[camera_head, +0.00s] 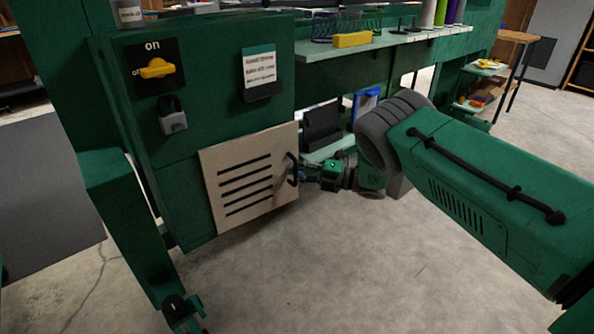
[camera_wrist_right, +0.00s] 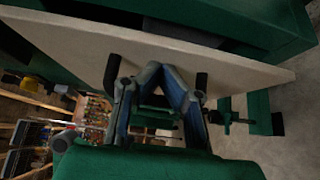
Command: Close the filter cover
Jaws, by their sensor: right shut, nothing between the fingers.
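The filter cover (camera_head: 228,178) is a beige slotted panel low on the green cabinet, with a black handle (camera_head: 292,168) at its right edge. In the right wrist view the cover (camera_wrist_right: 70,42) spans the top, and a dark gap shows behind part of it. My right gripper (camera_head: 309,178) is beside the handle. In the wrist view its fingers (camera_wrist_right: 166,72) are shut and empty, close to the cover's face between two black handle ends; contact is unclear. My left arm hangs at lower left; its gripper (camera_head: 183,314) is partly cut off and its fingers are unclear.
Above the cover are a yellow on/off knob (camera_head: 157,68), a padlock (camera_head: 172,116) and a sign (camera_head: 259,68). A shelf (camera_head: 385,40) with a yellow block (camera_head: 352,40) runs right of the cabinet. The concrete floor in front is clear.

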